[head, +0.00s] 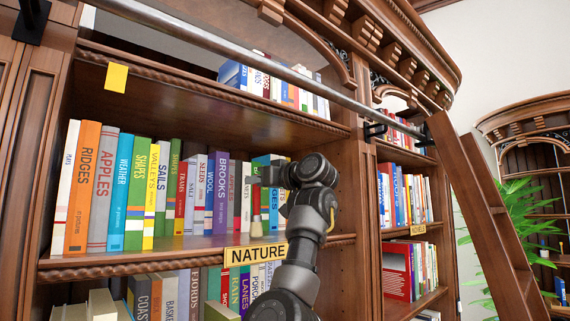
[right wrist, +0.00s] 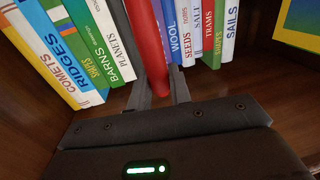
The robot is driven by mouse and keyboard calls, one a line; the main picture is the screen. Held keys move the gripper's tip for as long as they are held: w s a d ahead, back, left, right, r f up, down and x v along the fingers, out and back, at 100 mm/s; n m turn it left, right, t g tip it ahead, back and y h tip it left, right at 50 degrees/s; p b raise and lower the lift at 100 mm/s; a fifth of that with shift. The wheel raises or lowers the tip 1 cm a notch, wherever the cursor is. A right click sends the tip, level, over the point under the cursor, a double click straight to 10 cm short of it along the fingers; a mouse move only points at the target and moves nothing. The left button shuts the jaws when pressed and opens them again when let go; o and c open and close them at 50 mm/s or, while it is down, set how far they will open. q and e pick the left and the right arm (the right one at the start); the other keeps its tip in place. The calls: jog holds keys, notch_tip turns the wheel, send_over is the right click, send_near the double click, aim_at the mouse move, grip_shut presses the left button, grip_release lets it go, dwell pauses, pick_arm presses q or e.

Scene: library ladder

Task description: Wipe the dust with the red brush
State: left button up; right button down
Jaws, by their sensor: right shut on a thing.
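The red brush's handle (right wrist: 148,45) runs up between the fingers of my right gripper (right wrist: 158,92) in the right wrist view. The gripper is shut on it. In the head view my right gripper (head: 262,178) is at the right part of the middle shelf, in front of the books. A small pale piece (head: 256,224) shows below it, just above the shelf board (head: 190,246); it may be the brush's bristles, but I cannot be sure. I cannot make out any dust on the board. My left gripper is not in view.
A row of upright books (head: 120,190) fills the middle shelf behind my gripper. A yellow NATURE label (head: 255,254) is on the shelf edge. A metal rail (head: 240,50) crosses above. A wooden ladder (head: 490,220) leans at the right, near a green plant (head: 520,225).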

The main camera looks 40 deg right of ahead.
notch_tip(320, 180, up, 8)
jog(key=a+p, duration=0.2)
jog(key=p, duration=0.3)
jog(key=shift+s, duration=0.2)
jog(key=shift+w, duration=0.1)
dwell(1.0)
